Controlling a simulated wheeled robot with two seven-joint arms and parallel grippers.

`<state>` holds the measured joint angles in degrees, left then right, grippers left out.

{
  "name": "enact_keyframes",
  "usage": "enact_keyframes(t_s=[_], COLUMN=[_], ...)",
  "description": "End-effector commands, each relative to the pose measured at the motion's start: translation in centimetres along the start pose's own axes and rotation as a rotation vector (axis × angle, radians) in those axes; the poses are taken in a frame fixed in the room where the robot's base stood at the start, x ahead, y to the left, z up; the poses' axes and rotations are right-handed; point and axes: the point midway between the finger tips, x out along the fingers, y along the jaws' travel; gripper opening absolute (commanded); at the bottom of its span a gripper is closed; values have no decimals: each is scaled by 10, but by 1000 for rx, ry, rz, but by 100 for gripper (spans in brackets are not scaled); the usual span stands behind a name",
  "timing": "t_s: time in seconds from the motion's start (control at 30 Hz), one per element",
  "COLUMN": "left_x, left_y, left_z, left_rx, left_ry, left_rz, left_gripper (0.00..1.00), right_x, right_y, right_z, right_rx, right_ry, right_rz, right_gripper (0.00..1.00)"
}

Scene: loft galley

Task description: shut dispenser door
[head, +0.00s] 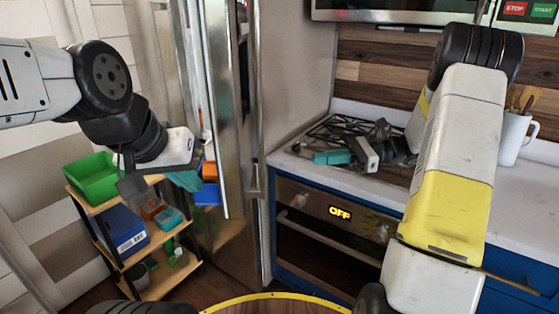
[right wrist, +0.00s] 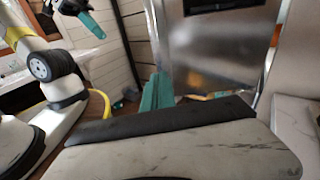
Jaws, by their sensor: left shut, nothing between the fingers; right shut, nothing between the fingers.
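The tall steel dispenser door (head: 236,150) stands in the middle of the head view, with an upright bar handle (head: 254,100). It looks ajar, with coloured things showing past its left edge. In the right wrist view the steel front (right wrist: 215,55) fills the upper middle, with a dark recess at its top. My left gripper (head: 186,180) is shut and empty, left of the door's edge; I cannot tell whether it touches. My right gripper (head: 332,158) is shut and empty over the hob, right of the door and apart from it. Its teal fingertips show in the wrist view (right wrist: 156,94).
A wooden shelf rack (head: 160,278) with a green bin (head: 92,180) and a blue box (head: 122,229) stands at the left. A hob (head: 345,135) and an oven marked OFF (head: 335,225) lie at the right. A white mug (head: 514,137) stands on the counter.

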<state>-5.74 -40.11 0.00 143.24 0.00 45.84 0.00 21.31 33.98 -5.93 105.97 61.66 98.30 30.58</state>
Motion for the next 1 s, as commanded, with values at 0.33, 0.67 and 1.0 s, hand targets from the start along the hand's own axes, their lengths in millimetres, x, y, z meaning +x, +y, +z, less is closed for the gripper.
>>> enact_keyframes(t_s=[0.33,0.67,1.0], left_x=[0,0,0], left_y=[0,0,0], left_z=[0,0,0], left_rx=[0,0,0], left_ry=[0,0,0], left_rz=[0,0,0], left_gripper=[0,0,0], right_x=[3,72,121], right_y=[-15,-18,-20], right_z=[-11,-5,-1], right_rx=[64,62,62], right_ry=[-87,-85,-84], right_rz=[-45,-42,-45], right_gripper=[0,0,0])
